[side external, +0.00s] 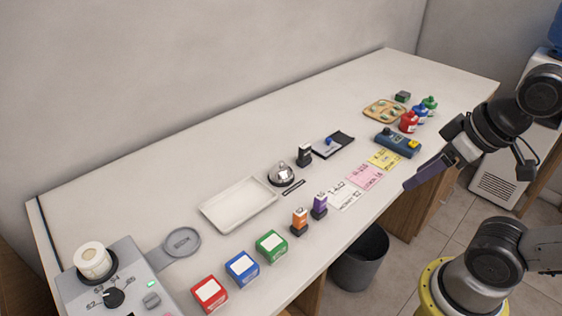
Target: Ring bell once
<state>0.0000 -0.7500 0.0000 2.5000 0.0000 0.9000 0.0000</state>
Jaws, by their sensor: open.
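The bell (282,173) is a silver dome on a dark round base. It stands upright near the middle of the white counter (225,150), just right of a white tray. My gripper (410,187) is at the right, around the counter's front edge, well apart from the bell. Its long dark purple finger points down and left. I see it side-on and its two fingertips do not show separately. Nothing is seen held in it.
The white tray (238,203) lies left of the bell. A black stamp (304,154) and small purple (319,206) and orange (299,221) items stand close by. Paper slips (364,176) and a blue device (397,144) lie toward my gripper. The back of the counter is clear.

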